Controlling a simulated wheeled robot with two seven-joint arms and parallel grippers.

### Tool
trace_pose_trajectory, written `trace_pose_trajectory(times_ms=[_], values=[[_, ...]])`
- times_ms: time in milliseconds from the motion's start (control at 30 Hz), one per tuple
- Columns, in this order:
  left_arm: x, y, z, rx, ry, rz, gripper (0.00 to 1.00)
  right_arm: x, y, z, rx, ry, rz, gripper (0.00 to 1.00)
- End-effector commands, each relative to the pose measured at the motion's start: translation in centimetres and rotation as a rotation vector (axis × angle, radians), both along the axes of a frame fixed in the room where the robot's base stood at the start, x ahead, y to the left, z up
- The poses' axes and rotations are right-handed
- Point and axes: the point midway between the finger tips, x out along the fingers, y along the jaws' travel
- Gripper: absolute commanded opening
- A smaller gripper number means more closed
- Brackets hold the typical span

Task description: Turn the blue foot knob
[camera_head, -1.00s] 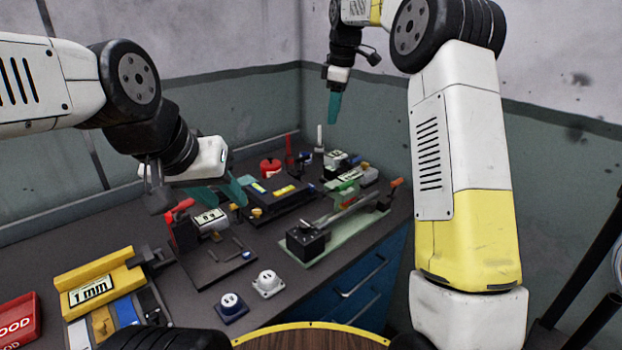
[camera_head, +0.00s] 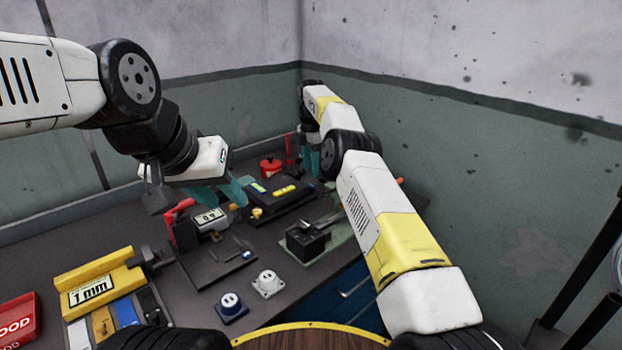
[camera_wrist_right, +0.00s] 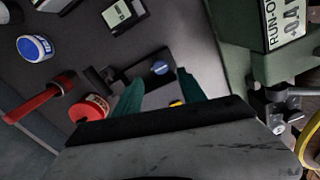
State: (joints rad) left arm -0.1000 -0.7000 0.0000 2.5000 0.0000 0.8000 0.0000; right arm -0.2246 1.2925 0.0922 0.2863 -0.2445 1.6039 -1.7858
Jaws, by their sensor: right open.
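The blue knob (camera_wrist_right: 160,67) is a small round disc in the right wrist view, at the end of a dark plate. My right gripper (camera_wrist_right: 160,78) is open, with one teal finger on each side of the knob in that view. I cannot tell whether the fingers touch it. In the head view my right gripper (camera_head: 309,158) points down behind the black device (camera_head: 283,192) with yellow labels, and the knob does not show clearly there. My left gripper (camera_head: 222,192) hangs open above the left part of the bench, apart from the knob.
A red round container (camera_head: 270,167) stands behind the black device; it also shows in the right wrist view (camera_wrist_right: 88,108). A blue-topped container (camera_wrist_right: 35,47) and a green machine (camera_wrist_right: 243,60) flank the gripper. White and blue sockets (camera_head: 268,284) sit near the front edge.

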Motion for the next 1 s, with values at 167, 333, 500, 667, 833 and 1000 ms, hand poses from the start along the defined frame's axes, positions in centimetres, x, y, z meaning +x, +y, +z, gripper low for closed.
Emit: trace_pose_trajectory(times_ms=[167, 333, 500, 667, 833, 1000], values=[[0.0, 0.0, 0.0, 0.000, 0.000, 0.000, 0.36, -0.2, -0.1, -1.7, 0.000, 0.003, 0.000, 0.48], [0.0, 0.0, 0.0, 0.000, 0.000, 0.000, 0.36, -0.2, -0.1, -4.6, 0.000, 0.004, -0.001, 0.48], [0.0, 0.0, 0.0, 0.000, 0.000, 0.000, 0.36, -0.1, 0.0, -6.4, 0.000, 0.001, -0.002, 0.48], [0.0, 0.0, 0.0, 0.000, 0.000, 0.000, 0.36, -0.1, 0.0, -6.9, 0.001, 0.000, -0.002, 0.48], [0.0, 0.0, 0.0, 0.000, 0.000, 0.000, 0.36, -0.1, 0.0, -6.9, 0.001, 0.000, -0.002, 0.48], [0.0, 0.0, 0.0, 0.000, 0.000, 0.000, 0.36, -0.1, 0.0, -6.9, 0.001, 0.000, -0.002, 0.21]])
